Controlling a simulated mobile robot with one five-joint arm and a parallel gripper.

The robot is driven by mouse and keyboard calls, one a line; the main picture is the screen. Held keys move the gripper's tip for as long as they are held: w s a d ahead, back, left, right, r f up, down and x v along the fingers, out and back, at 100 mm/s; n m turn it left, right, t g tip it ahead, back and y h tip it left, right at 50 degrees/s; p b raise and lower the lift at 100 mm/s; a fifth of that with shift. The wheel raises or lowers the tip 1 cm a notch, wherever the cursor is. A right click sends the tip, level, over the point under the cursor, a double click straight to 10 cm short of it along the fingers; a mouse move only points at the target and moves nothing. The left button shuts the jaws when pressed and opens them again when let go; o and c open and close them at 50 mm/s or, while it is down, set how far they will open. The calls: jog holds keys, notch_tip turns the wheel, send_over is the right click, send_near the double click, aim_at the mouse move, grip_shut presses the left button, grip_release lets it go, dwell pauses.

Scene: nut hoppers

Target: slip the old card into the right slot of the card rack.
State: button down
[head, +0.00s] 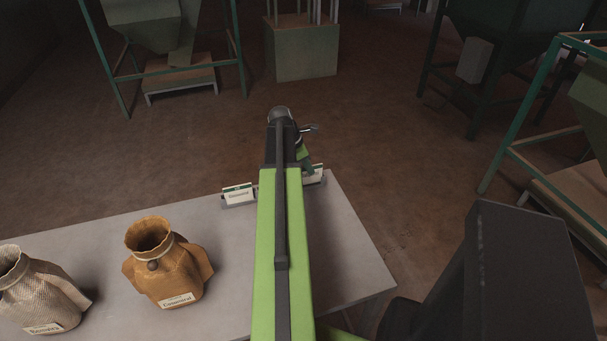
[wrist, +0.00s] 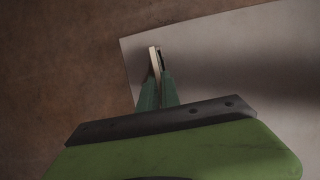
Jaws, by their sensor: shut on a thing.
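The card rack (head: 240,204) stands at the table's far edge, its middle hidden behind my arm. A white card with a green top band (head: 238,193) stands upright in its left part. My gripper (head: 309,167) is over the rack's right part. A pale card (head: 316,175) shows just beside its fingers. In the wrist view my gripper (wrist: 156,80) is shut on a thin pale card, the old card (wrist: 153,60), seen edge-on with a dark strip beside it. I cannot tell whether the card's lower edge is inside the right slot.
A brown sack (head: 180,285) and a pale woven sack (head: 40,295), both labelled, stand on the grey table (head: 225,245) at the left. Green-framed hoppers (head: 150,22) stand beyond on the brown floor. The table right of my arm is clear.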

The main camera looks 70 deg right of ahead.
notch_tip(320, 180, down, 2)
jog(key=shift+f+b, duration=0.1)
jog(key=shift+b, duration=0.25)
jog(key=shift+w+a+r, duration=0.1)
jog(key=shift+w+r, duration=0.05)
jog(key=shift+r, duration=0.15)
jog(key=shift+w+f, duration=0.1)
jog(key=shift+f, duration=0.1)
jog(key=c, duration=1.6)
grip_release()
jog(key=shift+r+p, duration=0.55)
jog(key=shift+p, duration=0.05)
jog(key=p+v, duration=1)
jog(key=v, duration=0.1)
jog(key=shift+a+r, duration=0.15)
